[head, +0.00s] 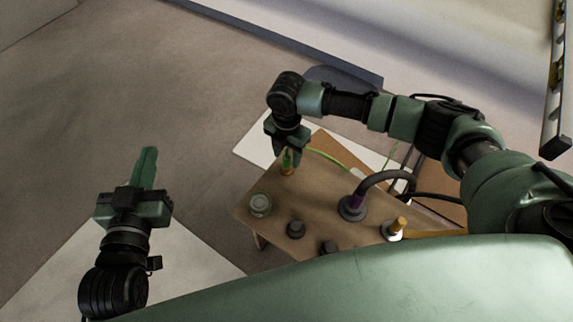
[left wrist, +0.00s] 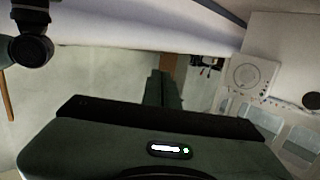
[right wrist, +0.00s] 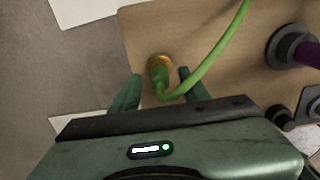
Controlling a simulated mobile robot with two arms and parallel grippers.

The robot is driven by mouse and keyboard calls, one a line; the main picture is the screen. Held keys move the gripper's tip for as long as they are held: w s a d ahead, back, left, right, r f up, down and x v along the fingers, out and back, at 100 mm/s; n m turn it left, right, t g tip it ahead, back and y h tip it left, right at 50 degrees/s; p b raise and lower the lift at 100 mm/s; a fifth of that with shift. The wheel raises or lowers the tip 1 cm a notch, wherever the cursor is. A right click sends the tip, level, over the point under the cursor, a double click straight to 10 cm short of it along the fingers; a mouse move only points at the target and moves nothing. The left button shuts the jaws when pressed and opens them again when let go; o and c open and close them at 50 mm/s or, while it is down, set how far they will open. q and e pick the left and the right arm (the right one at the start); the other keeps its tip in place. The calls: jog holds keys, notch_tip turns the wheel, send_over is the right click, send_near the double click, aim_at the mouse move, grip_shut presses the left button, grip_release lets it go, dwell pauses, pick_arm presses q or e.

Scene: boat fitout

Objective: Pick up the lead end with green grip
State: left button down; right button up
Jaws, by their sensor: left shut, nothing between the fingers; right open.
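The lead end with green grip (head: 287,160) stands on the wooden table near its far left edge. In the right wrist view its green grip (right wrist: 160,76) sits on a brass-coloured base, and a bright green cable (right wrist: 215,62) curves away from it to the upper right. My right gripper (head: 287,152) is open just above it in the head view. In the right wrist view the fingers of my right gripper (right wrist: 154,90) lie on either side of the green lead, apart from each other. My left gripper (head: 149,152) is shut and empty, left of the table over the floor.
The wooden table (head: 325,215) also holds a green-topped can (head: 260,204), a dark knob (head: 296,229), a purple-collared plug (head: 353,206) with a thick dark cable, and an orange-topped piece (head: 397,226). Open floor (head: 120,70) lies to the left.

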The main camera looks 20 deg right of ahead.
jog(key=shift+f, duration=0.65)
pick_arm(q)
jog(key=shift+w+d+r+t, duration=0.15)
jog(key=shift+r+t, duration=0.2)
jog(key=shift+r, duration=0.3)
jog(key=shift+d+r+t, duration=0.1)
jog(key=shift+r+t, duration=0.25)
jog(key=shift+r, duration=0.25)
pick_arm(e)
grip_shut()
jog(key=shift+r, duration=0.1)
